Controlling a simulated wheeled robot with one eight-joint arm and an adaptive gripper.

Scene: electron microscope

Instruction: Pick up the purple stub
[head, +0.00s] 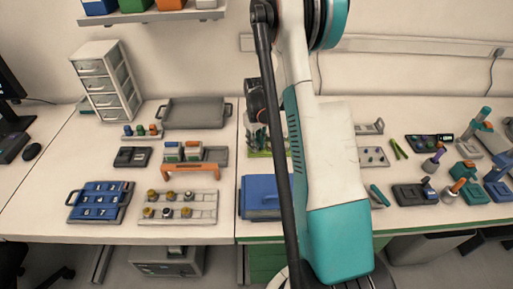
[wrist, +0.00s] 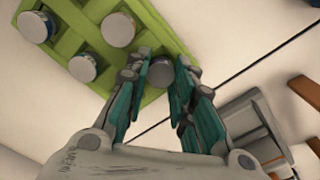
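A green holder (wrist: 100,83) bears several round stubs with grey tops. One stub (wrist: 160,72) sits near the holder's edge between the fingers of my gripper (wrist: 163,62) in the wrist view. Its side is mostly hidden, so I cannot tell for sure that it is purple. The fingers are apart on either side of it, with little room. Other stubs stand to the left, some with bluish sides (wrist: 36,27). In the head view, my arm hides most of the green holder (head: 259,153).
A grey device (wrist: 240,115) with brown parts lies right of the gripper in the wrist view. A blue box (head: 262,197) stands at the bench front. A stub rack (head: 180,221) and blue tray (head: 100,216) lie left; several small tools and a grey rack (head: 373,157) lie right.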

